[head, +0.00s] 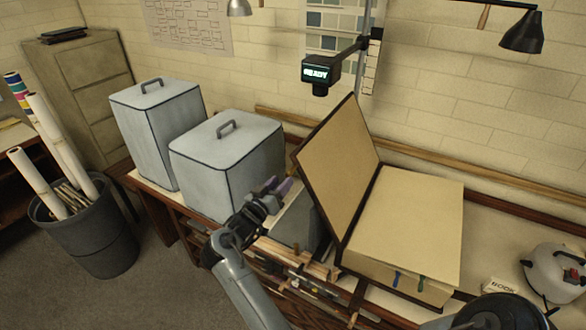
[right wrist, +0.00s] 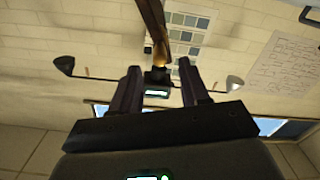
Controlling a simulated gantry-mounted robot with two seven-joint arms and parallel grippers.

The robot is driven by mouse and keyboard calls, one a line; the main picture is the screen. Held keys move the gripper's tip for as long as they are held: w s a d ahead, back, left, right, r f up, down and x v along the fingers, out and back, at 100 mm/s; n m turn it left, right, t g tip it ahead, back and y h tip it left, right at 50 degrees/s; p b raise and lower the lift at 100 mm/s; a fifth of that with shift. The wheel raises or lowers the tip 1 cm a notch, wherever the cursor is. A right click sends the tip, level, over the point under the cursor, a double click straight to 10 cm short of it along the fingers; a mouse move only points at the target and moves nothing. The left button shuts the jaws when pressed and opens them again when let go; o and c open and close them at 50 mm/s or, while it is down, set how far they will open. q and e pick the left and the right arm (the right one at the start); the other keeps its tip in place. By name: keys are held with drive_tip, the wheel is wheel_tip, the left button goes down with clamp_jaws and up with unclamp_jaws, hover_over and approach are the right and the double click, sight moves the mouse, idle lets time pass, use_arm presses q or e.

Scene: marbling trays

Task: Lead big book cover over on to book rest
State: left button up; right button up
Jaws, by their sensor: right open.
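The big book (head: 408,222) lies open on the bench, its tan page block facing up. Its brown-edged cover (head: 342,165) stands raised on the left side, tilted left past upright. The grey book rest (head: 296,222) is left of the spine, below the cover and partly hidden by my arm and the cover. My right gripper (head: 279,187) is open just left of the cover's free edge. In the right wrist view a brown strip, likely the cover edge, runs toward the space between the fingers (right wrist: 160,92); contact cannot be told. My left gripper is not in view.
Two lidded grey bins (head: 228,165) stand left of the rest. A screen on an arm (head: 320,72) hangs behind the cover. A white rounded device (head: 552,272) sits at the right. A dark tub with paper rolls (head: 92,238) stands on the floor.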

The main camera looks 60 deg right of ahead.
sight(296, 165)
drive_tip(key=d+p, duration=0.1)
drive_tip(key=d, duration=0.6)
drive_tip(key=shift+w+p, duration=0.15)
drive_tip(key=shift+p, duration=0.15)
drive_tip(key=shift+d, duration=0.7)
clamp_jaws()
